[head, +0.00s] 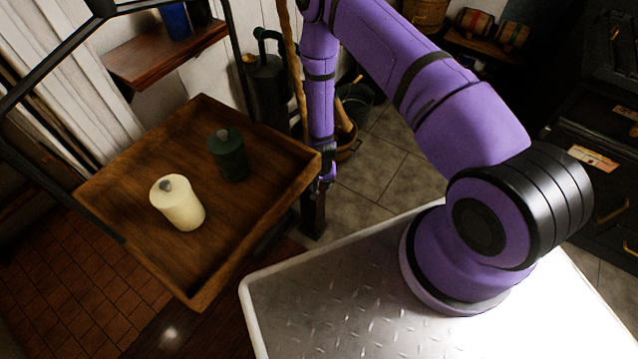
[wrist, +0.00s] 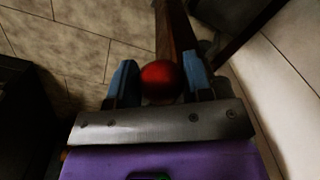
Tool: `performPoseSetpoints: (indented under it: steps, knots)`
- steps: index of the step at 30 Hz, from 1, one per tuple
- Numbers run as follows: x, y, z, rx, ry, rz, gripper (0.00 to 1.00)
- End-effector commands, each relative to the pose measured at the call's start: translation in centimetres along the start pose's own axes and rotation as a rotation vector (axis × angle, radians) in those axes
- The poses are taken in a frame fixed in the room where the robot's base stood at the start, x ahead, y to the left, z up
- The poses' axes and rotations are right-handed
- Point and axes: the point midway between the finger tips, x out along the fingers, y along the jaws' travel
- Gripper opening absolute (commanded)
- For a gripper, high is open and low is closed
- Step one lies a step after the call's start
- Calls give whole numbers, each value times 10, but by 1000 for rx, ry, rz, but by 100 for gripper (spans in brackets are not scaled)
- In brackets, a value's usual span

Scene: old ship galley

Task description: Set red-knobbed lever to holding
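In the wrist view, a round red knob (wrist: 162,80) sits between the two blue fingers of my gripper (wrist: 161,76). The knob seems to fill the gap between the fingers, but I cannot tell whether both press on it. A brown bar (wrist: 175,28), apparently the lever, runs up from behind the knob to the top of the picture. In the head view, my gripper (head: 326,180) hangs low beyond the tray's right corner. The knob cannot be made out there, and the lever's setting cannot be read.
A wooden tray (head: 150,262) holds a cream lidded canister (head: 179,208) and a dark green one (head: 229,158), left of my gripper. A dark pump-like fixture (head: 268,85) and a bucket (head: 357,103) stand behind. Tiled floor (head: 395,165) lies open to the right.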

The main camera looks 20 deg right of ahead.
Motion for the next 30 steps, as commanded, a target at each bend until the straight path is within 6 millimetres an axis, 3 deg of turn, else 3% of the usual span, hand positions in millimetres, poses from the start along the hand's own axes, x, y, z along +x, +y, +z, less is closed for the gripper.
performPoseSetpoints:
  steps: [14,30]
  knots:
    - [-7,1,-4,2,-56,-43,3]
    - [-35,10,-19,11,-317,-230,3]
